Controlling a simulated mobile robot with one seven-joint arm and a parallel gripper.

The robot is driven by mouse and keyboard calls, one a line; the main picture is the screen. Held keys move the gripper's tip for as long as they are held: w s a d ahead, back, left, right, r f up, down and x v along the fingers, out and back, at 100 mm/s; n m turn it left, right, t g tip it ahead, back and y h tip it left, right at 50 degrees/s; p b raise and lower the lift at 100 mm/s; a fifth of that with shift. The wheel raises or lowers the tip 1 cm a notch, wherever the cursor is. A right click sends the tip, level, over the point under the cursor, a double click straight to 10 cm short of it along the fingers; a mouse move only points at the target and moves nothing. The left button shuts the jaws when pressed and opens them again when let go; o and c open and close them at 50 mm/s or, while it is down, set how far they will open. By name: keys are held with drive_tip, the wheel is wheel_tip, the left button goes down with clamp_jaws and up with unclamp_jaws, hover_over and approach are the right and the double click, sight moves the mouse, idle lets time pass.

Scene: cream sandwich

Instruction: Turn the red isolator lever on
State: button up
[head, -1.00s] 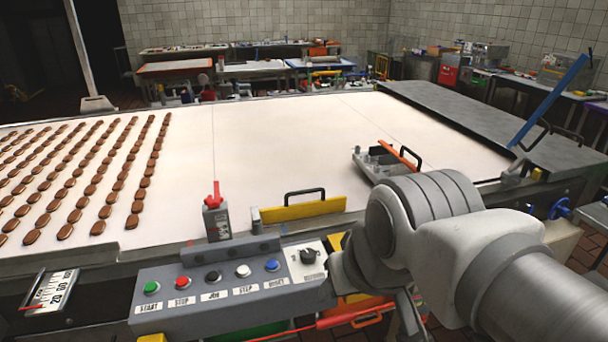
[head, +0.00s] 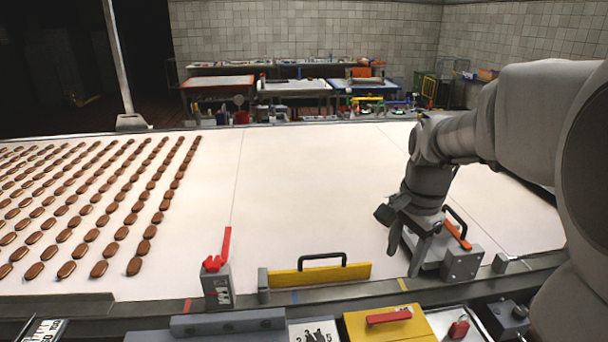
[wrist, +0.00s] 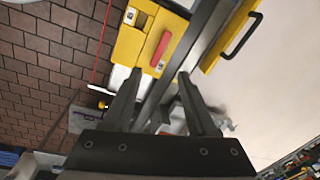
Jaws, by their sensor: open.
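A red lever (head: 388,316) lies across the top of a yellow box at the front of the machine. The wrist view shows this red lever (wrist: 160,48) on its yellow box (wrist: 130,45), beyond my fingertips. A second red lever (head: 226,247) stands upright on a small grey box at the belt's front edge. I cannot tell from any label which one is the isolator. My gripper (head: 404,258) is open and empty, pointing down above the belt's front right part, behind and a little right of the yellow box. Its two fingers (wrist: 159,76) are spread in the wrist view.
A yellow guard with a black handle (head: 320,272) stands on the front rail. A metal fixture with an orange bar (head: 457,234) is close beside my gripper. A red padlock-like piece (head: 459,327) is right of the yellow box. Brown biscuits fill the belt's left; its middle is clear.

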sight(397, 315)
drive_tip(key=w+d+f+m+g, duration=0.1)
drive_tip(key=w+d+f+m, duration=0.3)
wheel_tip(397, 315, down, 17)
drive_tip(key=shift+r, duration=0.1)
idle(0.4)
clamp_jaws()
idle(1.4)
